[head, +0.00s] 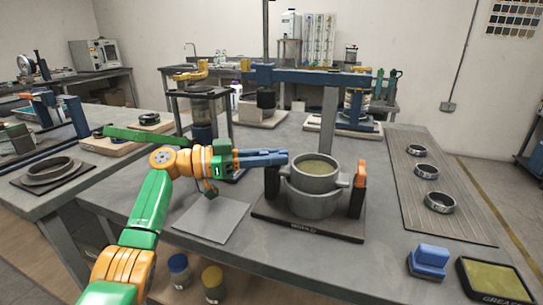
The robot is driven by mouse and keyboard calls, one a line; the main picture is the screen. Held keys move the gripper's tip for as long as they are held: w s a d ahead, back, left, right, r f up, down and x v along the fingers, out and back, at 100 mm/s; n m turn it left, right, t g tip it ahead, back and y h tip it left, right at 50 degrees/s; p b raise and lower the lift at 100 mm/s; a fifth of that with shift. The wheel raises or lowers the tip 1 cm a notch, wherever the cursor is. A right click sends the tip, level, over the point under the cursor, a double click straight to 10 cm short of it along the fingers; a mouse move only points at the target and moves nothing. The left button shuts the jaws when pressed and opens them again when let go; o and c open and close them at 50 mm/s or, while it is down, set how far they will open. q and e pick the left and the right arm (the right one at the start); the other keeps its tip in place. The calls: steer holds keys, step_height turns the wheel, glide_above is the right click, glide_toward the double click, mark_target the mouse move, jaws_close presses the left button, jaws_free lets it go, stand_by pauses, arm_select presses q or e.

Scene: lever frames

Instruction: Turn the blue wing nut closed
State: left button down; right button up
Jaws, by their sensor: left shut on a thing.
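My left gripper (284,157) reaches in from the left with long blue fingers, at the top of the left black post of a mould stand. It is shut at the place of the blue wing nut, which the fingers hide, so its angle cannot be told. The grey two-handled mould (312,200) stands between the posts on a dark base plate (300,228) and holds an olive-coloured filling. An orange wing nut (361,173) stands upright on top of the right post. My right gripper is not in view.
A tall blue-armed stand (328,120) rises behind the mould. A grey sheet (212,218) lies left of it. On the right are a ribbed mat (430,165) with metal rings, a blue block (429,258) and a grease tray (495,280).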

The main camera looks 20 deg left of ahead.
arm_select(q)
steer(key=c, duration=0.9)
jaws_free()
steer(key=shift+w+d+f, duration=0.1)
steer(key=shift+f, duration=0.05)
steer(key=b+v, duration=0.1)
steer(key=v, duration=0.6)
